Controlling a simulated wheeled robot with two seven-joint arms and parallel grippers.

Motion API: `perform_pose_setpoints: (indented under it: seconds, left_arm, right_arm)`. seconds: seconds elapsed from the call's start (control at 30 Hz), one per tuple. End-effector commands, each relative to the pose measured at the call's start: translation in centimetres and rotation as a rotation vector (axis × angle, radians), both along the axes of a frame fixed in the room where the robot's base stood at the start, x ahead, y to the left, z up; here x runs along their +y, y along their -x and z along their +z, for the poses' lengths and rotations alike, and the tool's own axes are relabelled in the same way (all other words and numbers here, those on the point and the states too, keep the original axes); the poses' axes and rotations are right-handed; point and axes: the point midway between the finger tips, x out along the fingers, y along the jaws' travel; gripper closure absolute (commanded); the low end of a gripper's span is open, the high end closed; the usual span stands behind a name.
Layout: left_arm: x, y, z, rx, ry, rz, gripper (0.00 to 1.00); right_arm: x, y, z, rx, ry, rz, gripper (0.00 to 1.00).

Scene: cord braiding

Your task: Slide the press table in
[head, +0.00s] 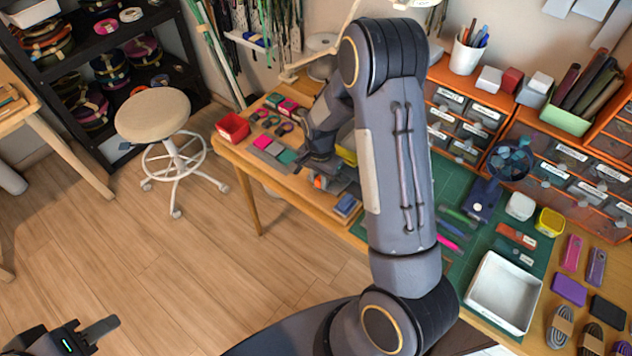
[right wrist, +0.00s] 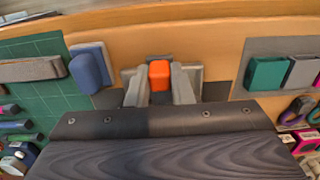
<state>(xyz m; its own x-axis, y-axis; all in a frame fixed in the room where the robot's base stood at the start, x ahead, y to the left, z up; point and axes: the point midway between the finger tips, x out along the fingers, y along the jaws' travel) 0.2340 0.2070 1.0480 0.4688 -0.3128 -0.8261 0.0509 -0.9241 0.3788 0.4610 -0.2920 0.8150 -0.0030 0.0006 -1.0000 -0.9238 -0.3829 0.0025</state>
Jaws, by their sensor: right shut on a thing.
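My right arm reaches over the table, with its gripper (head: 318,172) low near the table's front left edge. In the right wrist view its grey fingers (right wrist: 159,86) are shut on an orange block (right wrist: 159,75), one finger on each side. The orange block also shows small in the head view (head: 320,182). I cannot tell whether it is a handle of the press table, and I make out no press table clearly; my arm hides part of the worktop. My left gripper (head: 98,332) is at the bottom left corner, over the floor, partly cut off.
A blue block (head: 346,204) lies right of my right gripper. Grey and teal swatches (head: 275,150) and a red tray (head: 233,127) lie left of it. A white tray (head: 503,293) is on the green mat (head: 460,190). A stool (head: 153,115) stands left; nearby floor is clear.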

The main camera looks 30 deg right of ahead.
Motion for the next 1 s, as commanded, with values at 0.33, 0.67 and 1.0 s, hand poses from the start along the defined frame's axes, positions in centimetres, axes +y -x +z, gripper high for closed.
perform_pose_setpoints:
  seconds: [0.33, 0.67, 1.0]
  left_arm:
    - [0.0, 0.0, -2.1, 0.000, 0.000, 0.000, 0.64]
    - [0.0, 0.0, -2.3, 0.000, 0.000, 0.000, 0.64]
    - [0.0, 0.0, -2.2, 0.000, 0.000, 0.000, 0.64]
  right_arm:
    - [-8.6, -3.6, -0.1, -0.007, 0.004, -0.005, 1.00]
    - [-10.2, -4.3, 0.1, -0.007, 0.003, -0.001, 1.00]
    - [-10.2, -4.2, 0.1, -0.006, 0.003, -0.001, 0.58]
